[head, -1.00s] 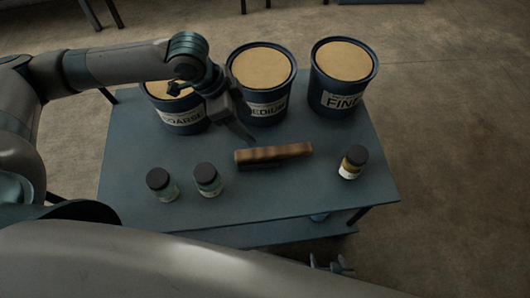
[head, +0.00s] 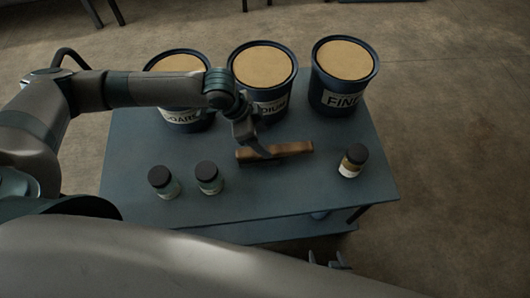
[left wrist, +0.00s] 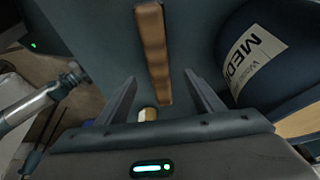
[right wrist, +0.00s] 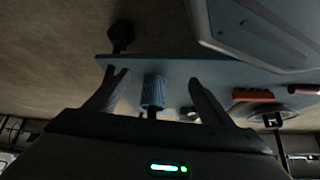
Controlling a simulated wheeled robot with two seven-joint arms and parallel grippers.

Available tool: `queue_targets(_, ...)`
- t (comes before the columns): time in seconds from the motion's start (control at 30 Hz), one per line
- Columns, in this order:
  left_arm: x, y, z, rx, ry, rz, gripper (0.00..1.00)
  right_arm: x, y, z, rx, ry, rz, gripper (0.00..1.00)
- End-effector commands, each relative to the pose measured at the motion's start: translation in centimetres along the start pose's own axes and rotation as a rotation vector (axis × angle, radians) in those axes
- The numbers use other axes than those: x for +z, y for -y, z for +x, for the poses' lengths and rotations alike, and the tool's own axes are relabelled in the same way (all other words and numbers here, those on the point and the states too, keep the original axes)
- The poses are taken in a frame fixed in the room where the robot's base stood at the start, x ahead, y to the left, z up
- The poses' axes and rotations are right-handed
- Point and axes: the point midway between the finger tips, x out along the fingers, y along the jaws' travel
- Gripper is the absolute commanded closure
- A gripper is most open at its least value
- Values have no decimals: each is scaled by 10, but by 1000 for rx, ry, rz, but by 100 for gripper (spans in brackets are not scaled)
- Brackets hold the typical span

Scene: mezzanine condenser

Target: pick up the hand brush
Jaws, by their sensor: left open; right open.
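The hand brush (head: 290,149), with a long brown wooden top and a dark underside, lies on the blue-grey table in front of the tubs. My left gripper (head: 259,150) is over its left part in the head view and hides some of it. In the left wrist view the brush (left wrist: 153,50) runs lengthwise between the open fingers (left wrist: 160,77), which are empty; I cannot tell whether they touch it. My right gripper (head: 330,262) is open and empty, low beyond the table's front edge; it also shows in the right wrist view (right wrist: 155,77).
Tubs marked COARSE (head: 186,115), MEDIUM (head: 272,106) and FINE (head: 336,99) stand along the back of the table (head: 240,205). Two dark-lidded jars (head: 163,182) (head: 209,177) stand front left. A yellowish jar (head: 352,161) stands right of the brush.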

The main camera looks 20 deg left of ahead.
Motion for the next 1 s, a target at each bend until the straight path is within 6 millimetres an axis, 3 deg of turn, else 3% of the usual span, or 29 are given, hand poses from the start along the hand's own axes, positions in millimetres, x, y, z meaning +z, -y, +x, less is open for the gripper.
queue_targets(0.2,0,0,19,-1,0,0,39,-10,2,1,-3,-22,-1,25)
queue_targets(0.67,1,0,24,0,0,-1,39,-12,3,1,-4,-27,-1,25)
queue_targets(1.0,4,-3,62,0,0,-1,39,0,9,-8,-13,-35,-5,25)
